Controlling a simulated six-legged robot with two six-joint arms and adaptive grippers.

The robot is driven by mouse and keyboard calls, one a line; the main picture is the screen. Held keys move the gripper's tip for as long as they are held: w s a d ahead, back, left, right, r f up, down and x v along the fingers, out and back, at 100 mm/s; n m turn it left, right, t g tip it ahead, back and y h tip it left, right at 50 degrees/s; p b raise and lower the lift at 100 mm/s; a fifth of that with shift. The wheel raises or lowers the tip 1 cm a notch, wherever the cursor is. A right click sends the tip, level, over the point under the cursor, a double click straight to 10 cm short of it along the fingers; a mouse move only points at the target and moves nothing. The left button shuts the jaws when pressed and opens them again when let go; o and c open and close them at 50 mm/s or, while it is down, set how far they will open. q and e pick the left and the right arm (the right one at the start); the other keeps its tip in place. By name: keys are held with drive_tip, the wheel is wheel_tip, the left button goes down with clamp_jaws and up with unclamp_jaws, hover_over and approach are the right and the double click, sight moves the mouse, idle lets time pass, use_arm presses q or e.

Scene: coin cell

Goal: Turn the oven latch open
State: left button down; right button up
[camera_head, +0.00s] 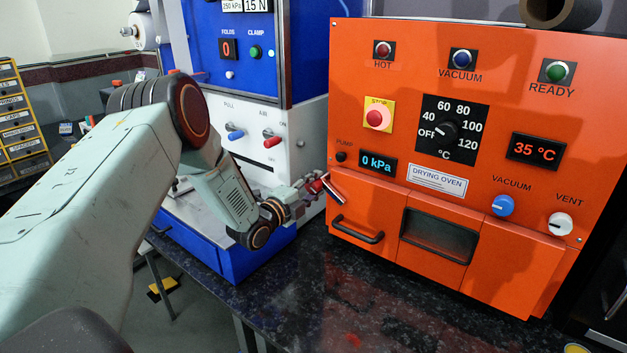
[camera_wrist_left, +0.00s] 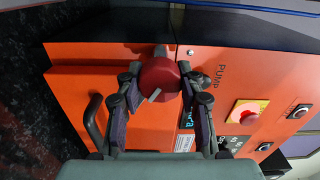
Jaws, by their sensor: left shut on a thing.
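The orange drying oven (camera_head: 470,120) stands at the right of the head view. Its latch (camera_head: 334,192) is at the upper left corner of the oven door (camera_head: 380,205), a silver lever with a red knob. The knob (camera_wrist_left: 160,78) shows large in the left wrist view. My left gripper (camera_head: 314,187) comes in from the left and is shut on the latch knob, one finger on each side of it. The fingers partly hide the knob in the head view. The door looks closed, with its black handle (camera_head: 357,229) below the latch. My right gripper is not in view.
A blue and white press machine (camera_head: 300,125) stands close behind my left gripper. The oven's pump knob (camera_head: 341,157) and 0 kPa display (camera_head: 377,163) sit just above the latch. The dark speckled worktop (camera_head: 325,290) is clear in front of the oven.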

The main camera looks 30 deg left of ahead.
use_arm(q)
drive_tip(key=m+p, duration=0.3)
drive_tip(key=m, duration=0.3)
drive_tip(key=shift+m+p, duration=0.3)
drive_tip(key=shift+p, duration=0.1)
drive_tip(key=m+p, duration=0.2)
drive_tip(key=m, duration=0.3)
drive_tip(key=shift+a+p, duration=0.1)
drive_tip(key=shift+p, duration=0.3)
drive_tip(key=shift+m, duration=0.3)
drive_tip(key=c, duration=0.8)
unclamp_jaws()
drive_tip(key=s, duration=1.2)
drive_tip(key=shift+a, duration=0.45)
